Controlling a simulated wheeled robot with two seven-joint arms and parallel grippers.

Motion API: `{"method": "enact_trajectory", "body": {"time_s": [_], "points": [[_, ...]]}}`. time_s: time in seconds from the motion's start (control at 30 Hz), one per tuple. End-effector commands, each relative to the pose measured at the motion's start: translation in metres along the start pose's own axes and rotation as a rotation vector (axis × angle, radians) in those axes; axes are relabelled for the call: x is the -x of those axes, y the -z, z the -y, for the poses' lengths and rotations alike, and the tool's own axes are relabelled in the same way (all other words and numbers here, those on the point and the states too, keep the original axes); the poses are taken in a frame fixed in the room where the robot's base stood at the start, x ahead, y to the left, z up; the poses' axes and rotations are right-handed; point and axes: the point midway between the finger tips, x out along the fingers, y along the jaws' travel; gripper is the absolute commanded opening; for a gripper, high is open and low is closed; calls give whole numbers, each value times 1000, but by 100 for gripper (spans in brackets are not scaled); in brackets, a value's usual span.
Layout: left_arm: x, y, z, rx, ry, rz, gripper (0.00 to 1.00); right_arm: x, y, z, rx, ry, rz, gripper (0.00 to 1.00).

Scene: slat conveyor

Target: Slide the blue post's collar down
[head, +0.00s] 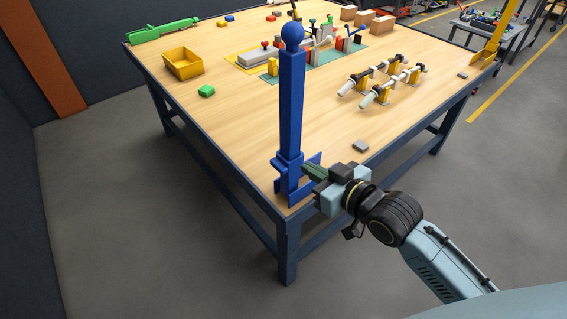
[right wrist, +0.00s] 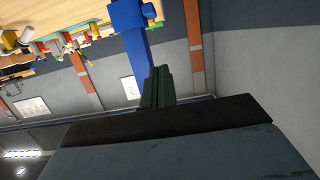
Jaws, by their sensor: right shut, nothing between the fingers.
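The blue post (head: 291,100) stands upright at the near corner of the table, with a round ball on top. Its blue collar (head: 288,164) sits low on the post, a little above the base bracket. In the right wrist view the post (right wrist: 137,48) runs behind my fingers, with a wider blue block at the top edge. My right gripper (head: 306,169) is shut and empty, just right of the collar at about its height; I cannot tell whether they touch. Its dark green fingers (right wrist: 158,74) also show in the right wrist view. My left gripper is not in view.
The wooden table (head: 235,130) is clear around the post, apart from a grey block (head: 360,146) to the right and a green block (head: 206,91) to the left. A yellow bin (head: 183,66) and rollers on yellow stands (head: 385,85) are farther back.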

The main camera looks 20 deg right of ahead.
Motion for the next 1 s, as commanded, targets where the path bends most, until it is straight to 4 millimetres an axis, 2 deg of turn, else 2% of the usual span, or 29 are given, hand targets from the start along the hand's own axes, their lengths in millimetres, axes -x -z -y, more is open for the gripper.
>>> {"method": "enact_trajectory", "body": {"time_s": [0.33, 0.47, 0.67, 1.0], "points": [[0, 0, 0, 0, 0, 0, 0, 0, 3, 1, 1, 2, -5, 0], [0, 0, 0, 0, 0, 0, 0, -6, 2, 1, 1, 2, -5, 0], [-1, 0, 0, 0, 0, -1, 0, -36, 4, 1, 1, 1, -7, 0], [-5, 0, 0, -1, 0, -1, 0, -104, 3, 1, 0, 2, -5, 0]]}}
